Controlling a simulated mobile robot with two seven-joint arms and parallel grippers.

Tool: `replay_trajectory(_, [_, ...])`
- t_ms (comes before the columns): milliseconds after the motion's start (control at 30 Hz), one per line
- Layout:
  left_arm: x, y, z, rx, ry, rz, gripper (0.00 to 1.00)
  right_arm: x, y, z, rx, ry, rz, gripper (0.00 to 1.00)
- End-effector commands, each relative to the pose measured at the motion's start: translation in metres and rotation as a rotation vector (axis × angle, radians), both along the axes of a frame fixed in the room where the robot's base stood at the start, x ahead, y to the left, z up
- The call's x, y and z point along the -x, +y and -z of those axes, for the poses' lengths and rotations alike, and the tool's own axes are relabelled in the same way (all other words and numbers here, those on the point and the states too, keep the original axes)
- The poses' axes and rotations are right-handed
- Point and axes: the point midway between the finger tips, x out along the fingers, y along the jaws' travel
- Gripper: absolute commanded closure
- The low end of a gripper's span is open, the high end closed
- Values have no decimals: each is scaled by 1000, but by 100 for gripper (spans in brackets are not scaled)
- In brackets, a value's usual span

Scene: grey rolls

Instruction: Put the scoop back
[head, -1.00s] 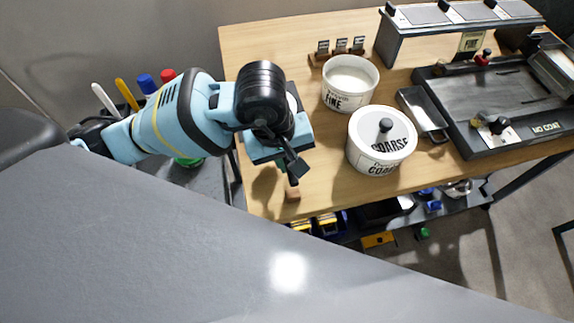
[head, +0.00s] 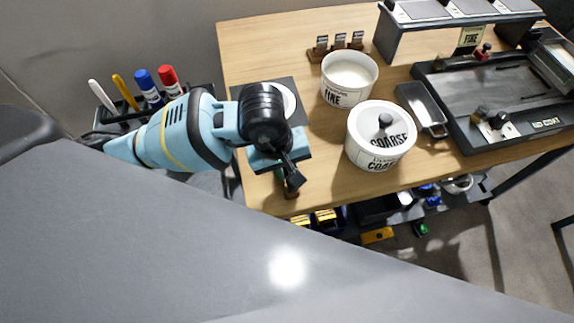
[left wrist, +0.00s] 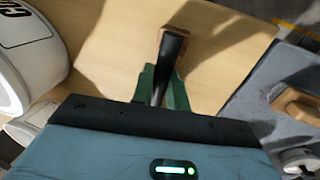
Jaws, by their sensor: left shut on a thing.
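My left gripper (left wrist: 161,88) has green fingers shut on a dark handle (left wrist: 172,48), which I take to be the scoop's. It also shows below my wrist in the head view (head: 293,176), near the table's front left edge. A small brown block (left wrist: 177,38) is at the handle's far end; I cannot tell whether it is joined or only touching. The block shows just below the handle in the head view (head: 291,192). The scoop's bowl is hidden. My right gripper is not in view.
A lidded COARSE pot (head: 372,150) and an open FINE pot (head: 343,92) stand right of my gripper on the wooden table (head: 270,40). A metal pan (head: 420,103) and a dark tray (head: 490,95) lie farther right. A dark square with a white disc (head: 287,100) is behind my wrist.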

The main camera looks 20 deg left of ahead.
Motion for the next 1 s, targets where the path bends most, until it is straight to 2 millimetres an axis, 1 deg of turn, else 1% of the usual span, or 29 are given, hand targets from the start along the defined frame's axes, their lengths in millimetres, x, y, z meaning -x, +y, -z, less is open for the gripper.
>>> replay_trajectory(33, [0, 0, 2, 0, 1, 0, 83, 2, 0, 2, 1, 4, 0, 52])
replay_trajectory(200, [0, 0, 1, -1, 1, 0, 63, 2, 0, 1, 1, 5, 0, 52])
replay_trajectory(467, [0, 0, 1, -1, 1, 0, 63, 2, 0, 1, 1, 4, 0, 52])
replay_trajectory(567, [0, 0, -5, 0, -1, 0, 63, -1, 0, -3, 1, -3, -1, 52])
replay_trajectory(667, [0, 2, -15, 0, -4, 0, 63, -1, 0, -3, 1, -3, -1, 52])
replay_trajectory(767, [2, 5, -33, 0, -6, 0, 63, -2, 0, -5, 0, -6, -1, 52])
replay_trajectory(1000, [8, 13, -81, 1, -6, 0, 63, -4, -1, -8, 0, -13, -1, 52])
